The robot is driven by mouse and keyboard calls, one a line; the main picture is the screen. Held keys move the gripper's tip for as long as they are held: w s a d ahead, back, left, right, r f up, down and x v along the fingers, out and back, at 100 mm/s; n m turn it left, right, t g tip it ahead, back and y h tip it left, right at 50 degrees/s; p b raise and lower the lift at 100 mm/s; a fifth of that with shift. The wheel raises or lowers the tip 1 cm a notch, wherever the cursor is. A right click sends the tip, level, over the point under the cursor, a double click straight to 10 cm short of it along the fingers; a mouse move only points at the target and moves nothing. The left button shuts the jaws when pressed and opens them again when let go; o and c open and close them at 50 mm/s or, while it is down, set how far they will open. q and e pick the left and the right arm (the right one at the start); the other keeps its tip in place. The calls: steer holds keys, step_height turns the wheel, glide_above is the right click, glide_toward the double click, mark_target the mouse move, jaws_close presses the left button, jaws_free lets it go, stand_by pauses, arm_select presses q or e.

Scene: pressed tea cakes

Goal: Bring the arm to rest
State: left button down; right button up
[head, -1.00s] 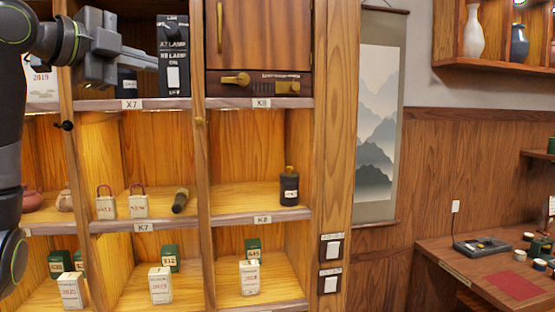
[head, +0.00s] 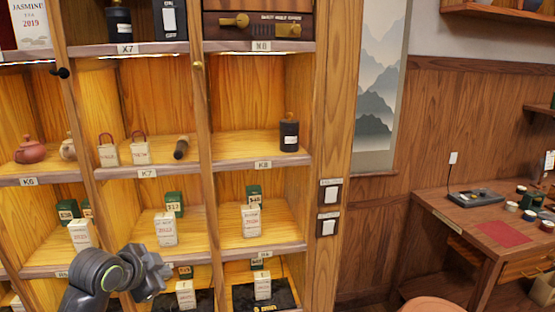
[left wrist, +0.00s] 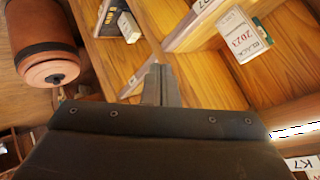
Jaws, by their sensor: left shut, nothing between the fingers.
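My left arm comes in at the bottom left of the head view, in front of the lower shelves. Its left gripper (head: 152,272) hangs there, apart from the shelf boards as far as I can see. In the left wrist view the two fingers (left wrist: 160,84) meet, shut, with nothing between them. Part of the fingers in the head view is hidden by the wrist. My right arm and gripper are in neither view.
The wooden shelf unit (head: 325,120) holds tea boxes (head: 166,228), small bags (head: 140,150), a teapot (head: 30,151) and a black canister (head: 289,134). A desk (head: 480,225) stands at the right. The left wrist view shows a brown cylinder (left wrist: 42,38) close by.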

arm_select(q)
steer(key=s+a+f+n+g+y, duration=0.25)
steer(key=s+f+n, duration=0.35)
steer(key=s+f, duration=1.05)
steer(key=s+a+f+n+g+y, duration=0.1)
steer(key=s+f+n+g, duration=0.15)
steer(key=s, duration=0.75)
steer(key=s+a+f+n+g+y, duration=0.1)
steer(key=s+f+n, duration=0.15)
steer(key=s, duration=0.75)
step_height(320, 180, down, 27)
steer(key=a+g+b, duration=0.1)
steer(key=a+b, duration=0.1)
steer(key=b, duration=0.1)
steer(key=s+d+f+g+b, duration=0.1)
steer(key=s+f+b, duration=0.1)
steer(key=s+f, duration=1.3)
step_height(320, 180, down, 3)
steer(key=shift+s+d+r+n+h, duration=0.1)
steer(key=shift+s+d+n+h, duration=0.25)
steer(key=shift+d+n+h, duration=0.1)
